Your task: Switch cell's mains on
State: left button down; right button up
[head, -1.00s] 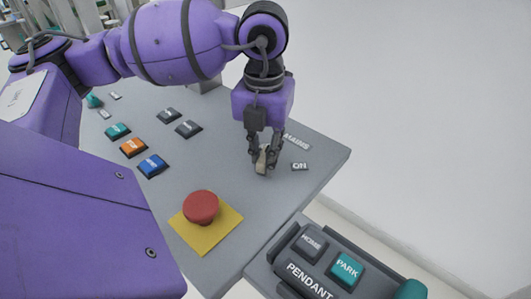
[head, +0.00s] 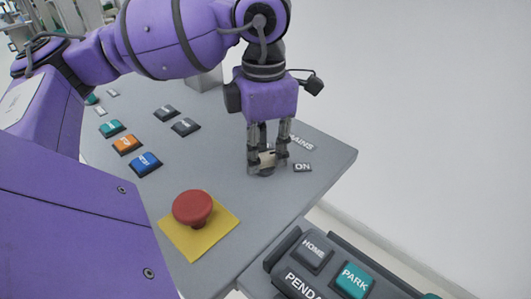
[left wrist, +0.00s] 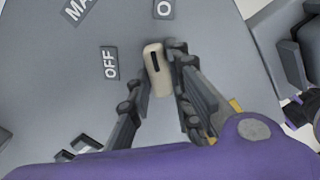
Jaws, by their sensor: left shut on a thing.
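The mains switch is a beige knob (head: 267,158) on the grey console, and it also shows in the left wrist view (left wrist: 157,74). My left gripper (head: 268,165) reaches down over it and is shut on it, one finger on each side. A dark mark shows on the knob's top. In the left wrist view the knob's long axis points roughly up to the cut-off ON label (left wrist: 164,8), with the OFF label (left wrist: 110,62) to its left. The head view shows the ON label (head: 302,168) and part of the MAINS label (head: 301,144).
A red mushroom button (head: 192,207) stands on a yellow plate (head: 222,226) near the front. Teal, orange and blue buttons (head: 145,163) lie to the left, with dark ones behind. A pendant (head: 292,277) with HOME and PARK keys sits at the front right.

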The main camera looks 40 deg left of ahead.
pick_arm(q)
jog(key=shift+m+b, duration=0.3)
jog(key=shift+m, duration=1.3)
jog(key=c, duration=1.6)
grip_release()
